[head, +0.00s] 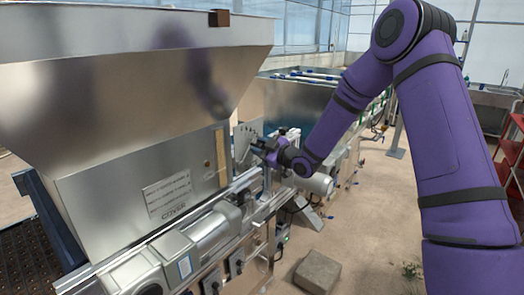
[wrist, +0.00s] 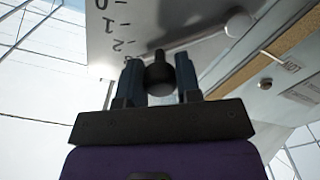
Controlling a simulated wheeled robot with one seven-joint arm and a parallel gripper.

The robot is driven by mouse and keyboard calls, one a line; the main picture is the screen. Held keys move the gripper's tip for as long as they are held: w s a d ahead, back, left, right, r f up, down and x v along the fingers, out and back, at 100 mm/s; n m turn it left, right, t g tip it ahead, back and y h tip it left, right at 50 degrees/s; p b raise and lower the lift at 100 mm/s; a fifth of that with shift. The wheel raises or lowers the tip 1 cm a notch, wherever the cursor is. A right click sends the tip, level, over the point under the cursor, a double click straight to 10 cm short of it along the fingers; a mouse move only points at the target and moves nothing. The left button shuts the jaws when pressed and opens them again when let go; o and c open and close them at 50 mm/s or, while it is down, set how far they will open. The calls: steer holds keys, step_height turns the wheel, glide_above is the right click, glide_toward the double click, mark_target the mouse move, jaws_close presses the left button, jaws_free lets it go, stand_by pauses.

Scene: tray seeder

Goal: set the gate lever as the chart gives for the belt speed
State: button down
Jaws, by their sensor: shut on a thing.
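My gripper (wrist: 160,82) is shut on the black ball knob (wrist: 160,76) of the gate lever, one finger on each side of it. The bare lever rod (wrist: 195,40) runs up and right from the knob to a round pivot (wrist: 238,23) on a metal scale plate (wrist: 145,18). The plate carries the marks 0, 1 and 2; the knob end lies below the 2, and any marks beyond it are hidden or unclear. In the head view the scale plate (head: 245,138) stands beside the hopper, with my gripper (head: 268,151) at its right. No readable speed chart shows.
The large metal hopper (head: 110,120) fills the left, with a label (head: 167,193) too small to read. A motor housing (head: 160,262) and rail lie below it. A concrete block (head: 317,271) sits on the open floor at right.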

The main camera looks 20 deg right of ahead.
steer(key=shift+s+a+r+n, duration=0.35)
steer(key=shift+a+r+n, duration=0.1)
steer(key=shift+n, duration=0.55)
steer(key=c, duration=0.8)
jaws_free()
steer(key=shift+s, duration=0.1)
steer(key=v, duration=1)
steer(key=shift+s+d, duration=0.2)
steer(key=shift+s, duration=0.05)
